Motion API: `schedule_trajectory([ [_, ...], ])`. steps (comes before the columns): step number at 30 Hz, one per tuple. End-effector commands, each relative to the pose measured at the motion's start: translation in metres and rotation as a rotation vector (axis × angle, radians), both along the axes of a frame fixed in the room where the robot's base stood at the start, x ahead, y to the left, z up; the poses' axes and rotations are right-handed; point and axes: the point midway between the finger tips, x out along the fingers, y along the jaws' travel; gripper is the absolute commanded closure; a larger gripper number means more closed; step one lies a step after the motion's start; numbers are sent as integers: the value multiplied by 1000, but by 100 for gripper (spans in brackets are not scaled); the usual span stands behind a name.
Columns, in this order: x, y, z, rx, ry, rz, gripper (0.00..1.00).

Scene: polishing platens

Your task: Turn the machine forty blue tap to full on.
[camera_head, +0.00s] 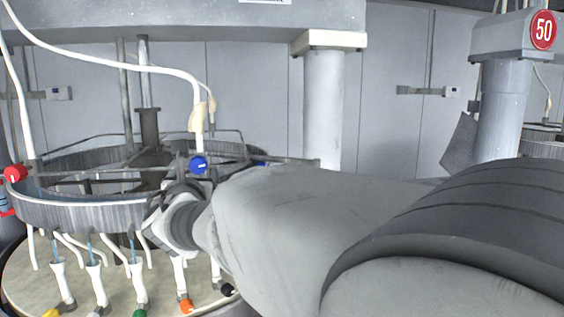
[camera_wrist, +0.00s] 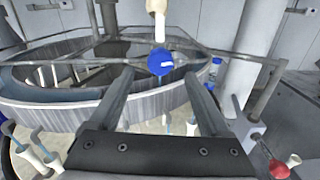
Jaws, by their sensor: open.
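My gripper (camera_wrist: 158,76) is open. Its two fingers reach toward the tap on either side, and the tap appears centred between and just beyond the fingertips, apart from them. In the head view my arm hides most of the gripper. No number for this machine is readable.
A red tap (camera_head: 15,173) is on the left of the rim. A grey column (camera_head: 324,110) stands behind. A red sign reading 50 (camera_head: 543,30) marks another machine at right. A thin bar (camera_wrist: 240,58) runs behind the tap.

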Motion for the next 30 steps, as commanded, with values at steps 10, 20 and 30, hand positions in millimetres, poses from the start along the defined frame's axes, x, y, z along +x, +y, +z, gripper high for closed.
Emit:
schedule_trajectory([
  [10,49,11,0,-1,0,-2,19],
  [20,61,14,0,1,0,-1,19],
  [30,60,14,0,1,0,0,50],
])
